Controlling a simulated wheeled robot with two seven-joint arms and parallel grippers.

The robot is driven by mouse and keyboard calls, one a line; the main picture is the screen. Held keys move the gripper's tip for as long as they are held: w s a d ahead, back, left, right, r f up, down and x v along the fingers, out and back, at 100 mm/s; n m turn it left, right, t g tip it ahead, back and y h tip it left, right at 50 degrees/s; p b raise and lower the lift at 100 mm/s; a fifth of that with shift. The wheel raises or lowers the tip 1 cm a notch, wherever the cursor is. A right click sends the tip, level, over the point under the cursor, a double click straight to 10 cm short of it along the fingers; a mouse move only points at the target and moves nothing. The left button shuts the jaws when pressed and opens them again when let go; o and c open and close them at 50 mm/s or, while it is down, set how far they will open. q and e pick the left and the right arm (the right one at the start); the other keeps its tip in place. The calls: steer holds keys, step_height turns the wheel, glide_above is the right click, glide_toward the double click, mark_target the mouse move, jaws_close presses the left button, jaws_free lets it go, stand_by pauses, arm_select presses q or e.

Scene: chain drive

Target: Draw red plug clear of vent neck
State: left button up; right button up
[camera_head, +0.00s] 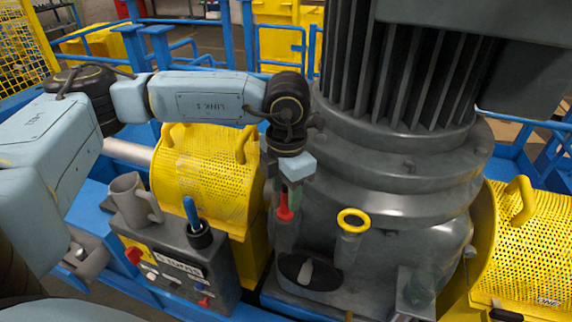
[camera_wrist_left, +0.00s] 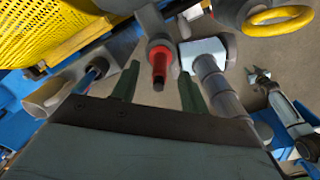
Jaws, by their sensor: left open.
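The red plug (camera_head: 284,207) stands upright in the grey vent neck (camera_head: 285,236) on the front of the grey gear housing. My left gripper (camera_head: 284,190) reaches down from above, with its fingers at the plug's top. In the left wrist view the red plug (camera_wrist_left: 158,65) shows between the two dark green fingers (camera_wrist_left: 158,88). The fingers are apart, with a gap on both sides of the plug. The vent neck (camera_wrist_left: 160,45) shows behind the plug there.
A yellow ring (camera_head: 352,220) tops a neck to the right. A control box (camera_head: 180,262) with a grey mug (camera_head: 133,198) and a blue-handled tool (camera_head: 192,213) stands left. Yellow mesh guards (camera_head: 205,175) flank the housing. A dark oval recess (camera_head: 292,266) lies below the plug.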

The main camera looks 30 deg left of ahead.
mark_target(285, 208)
arm_select(q)
steer(key=shift+f, duration=1.85)
steer(key=shift+c, duration=0.5)
jaws_close()
steer(key=shift+r, duration=0.1)
